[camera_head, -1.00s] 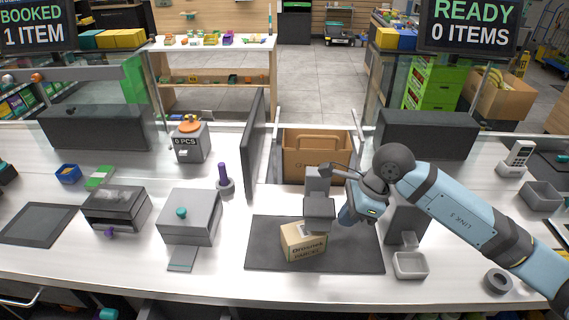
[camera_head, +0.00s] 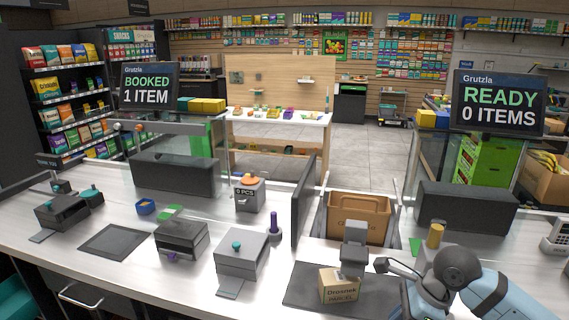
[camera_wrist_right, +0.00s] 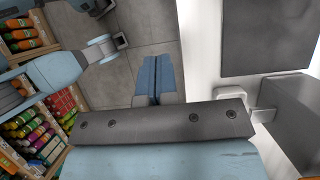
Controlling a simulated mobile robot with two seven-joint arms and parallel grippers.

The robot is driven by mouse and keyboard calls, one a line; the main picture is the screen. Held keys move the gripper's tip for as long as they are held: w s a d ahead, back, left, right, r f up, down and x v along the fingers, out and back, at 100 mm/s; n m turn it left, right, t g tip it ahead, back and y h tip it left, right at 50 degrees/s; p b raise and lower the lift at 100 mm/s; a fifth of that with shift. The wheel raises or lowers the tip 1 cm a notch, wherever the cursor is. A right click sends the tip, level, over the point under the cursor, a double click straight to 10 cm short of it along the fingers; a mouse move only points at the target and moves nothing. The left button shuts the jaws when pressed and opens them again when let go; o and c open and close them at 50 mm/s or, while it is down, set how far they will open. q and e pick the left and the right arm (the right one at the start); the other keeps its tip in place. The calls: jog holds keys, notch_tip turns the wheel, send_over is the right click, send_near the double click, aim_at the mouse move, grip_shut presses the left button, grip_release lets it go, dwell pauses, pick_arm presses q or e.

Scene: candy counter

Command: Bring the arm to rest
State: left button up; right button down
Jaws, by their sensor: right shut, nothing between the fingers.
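My right gripper (camera_wrist_right: 158,80) shows in the right wrist view with its two blue fingers together and nothing between them. It hangs over the grey floor, beside the white counter edge. In the head view my right arm (camera_head: 455,280) is bent at the lower right, and its gripper is cut off by the bottom of the picture. My left arm and gripper are not in view.
A small cardboard parcel (camera_head: 340,288) sits on the dark mat (camera_head: 300,290), below a grey post-mounted device (camera_head: 354,248). A brown crate (camera_head: 359,218) stands behind. In the wrist view the white counter (camera_wrist_right: 203,60) is close at right.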

jog(key=s+a+r+m+t+y+p, duration=0.2)
jog(key=s+a+m+y, duration=0.1)
jog(key=a+m+y, duration=0.35)
jog(key=s+a+r+m+t+y+p, duration=0.2)
jog(key=s+a+r+m+y, duration=0.1)
jog(key=a+m+y, duration=0.4)
jog(key=s+d+f+m+t+h+p, duration=0.1)
jog(key=d+f+m+t+h, duration=0.4)
jog(key=m, duration=0.8)
jog(key=s+d+f+m+t+h+p, duration=0.2)
jog(key=d+f+m+t+h, duration=0.35)
jog(key=m, duration=0.85)
jog(key=s+f+m+g+h, duration=0.4)
jog(key=s+f+m, duration=0.3)
jog(key=s+f, duration=0.2)
jog(key=shift+s+f+g+h+p, duration=0.2)
jog(key=shift+f+g+h+p, duration=0.25)
jog(key=shift+f, duration=0.45)
jog(key=shift+m, duration=0.25)
